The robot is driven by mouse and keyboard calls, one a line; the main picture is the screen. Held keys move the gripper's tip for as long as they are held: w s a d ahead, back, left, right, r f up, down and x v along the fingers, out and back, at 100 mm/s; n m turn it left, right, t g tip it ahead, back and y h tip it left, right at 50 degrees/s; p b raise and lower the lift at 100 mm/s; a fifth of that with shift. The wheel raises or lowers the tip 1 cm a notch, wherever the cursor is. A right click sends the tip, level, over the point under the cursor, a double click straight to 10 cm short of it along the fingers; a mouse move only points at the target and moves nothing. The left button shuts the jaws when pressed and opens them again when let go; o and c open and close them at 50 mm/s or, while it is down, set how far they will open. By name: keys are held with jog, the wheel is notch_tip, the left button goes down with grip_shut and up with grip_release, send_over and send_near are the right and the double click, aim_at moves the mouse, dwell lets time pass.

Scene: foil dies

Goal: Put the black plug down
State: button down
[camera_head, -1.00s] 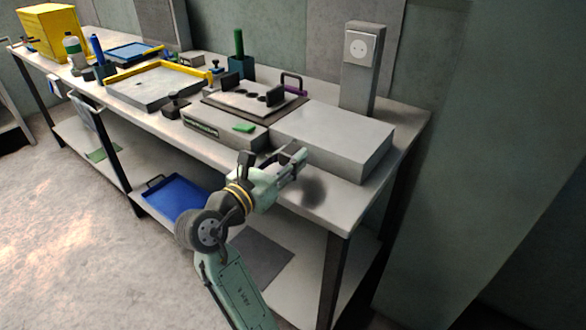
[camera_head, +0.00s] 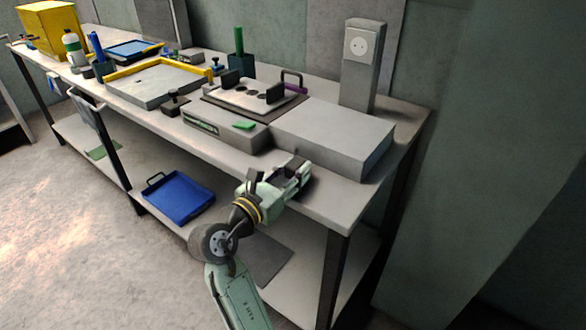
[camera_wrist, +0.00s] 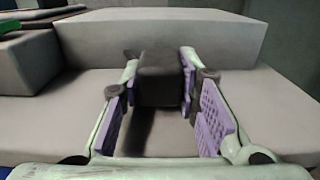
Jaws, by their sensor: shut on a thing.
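The black plug (camera_wrist: 161,80) is a dark block between the purple-padded fingers of my gripper (camera_wrist: 160,95) in the wrist view. My gripper is shut on it. In the head view my gripper (camera_head: 298,178) is low over the front right part of the bench top (camera_head: 335,202), in front of a long grey block. The plug is mostly hidden by the fingers there. In the wrist view a dark shadow lies on the bench under the plug. I cannot tell whether the plug touches the bench.
The long grey block (camera_head: 335,138) stands just behind my gripper. To its left is a grey base with a die plate (camera_head: 252,95) and a green piece (camera_head: 244,125). A grey post with a socket (camera_head: 362,65) rises behind. Bare bench lies to the right, up to its edge.

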jog(key=shift+f, duration=0.15)
jog(key=c, duration=1.2)
grip_release()
jog(key=shift+f, duration=0.2)
